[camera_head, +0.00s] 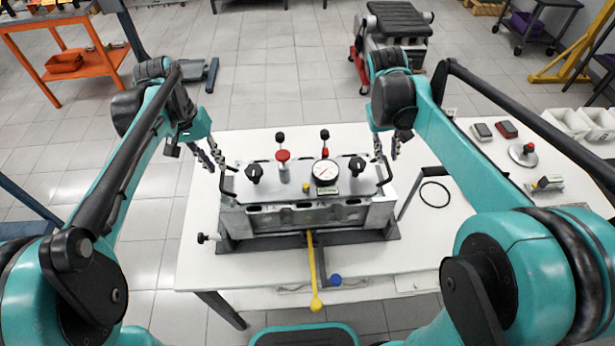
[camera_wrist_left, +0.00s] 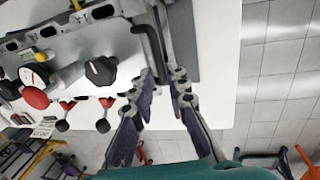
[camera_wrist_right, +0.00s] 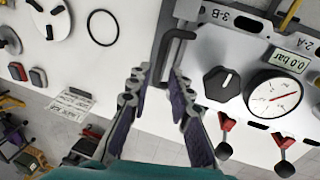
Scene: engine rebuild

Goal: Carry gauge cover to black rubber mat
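The gauge cover (camera_head: 308,178) is a flat grey plate with a round dial, black knobs, red-based levers and a black handle at each end. It lies on top of the metal engine block (camera_head: 290,215). My left gripper (camera_head: 212,158) is open at the left handle; in the left wrist view its fingertips (camera_wrist_left: 166,76) stand on either side of the handle (camera_wrist_left: 152,48). My right gripper (camera_head: 386,150) is open at the right handle; in the right wrist view its fingertips (camera_wrist_right: 160,76) flank the handle (camera_wrist_right: 168,45).
The white table (camera_head: 410,250) has a black ring (camera_head: 434,194), small devices (camera_head: 482,131) and white bins (camera_head: 598,122) on its right side. A yellow-handled lever (camera_head: 313,275) projects at the front. A stand with a black ribbed top (camera_head: 398,18) is on the floor behind.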

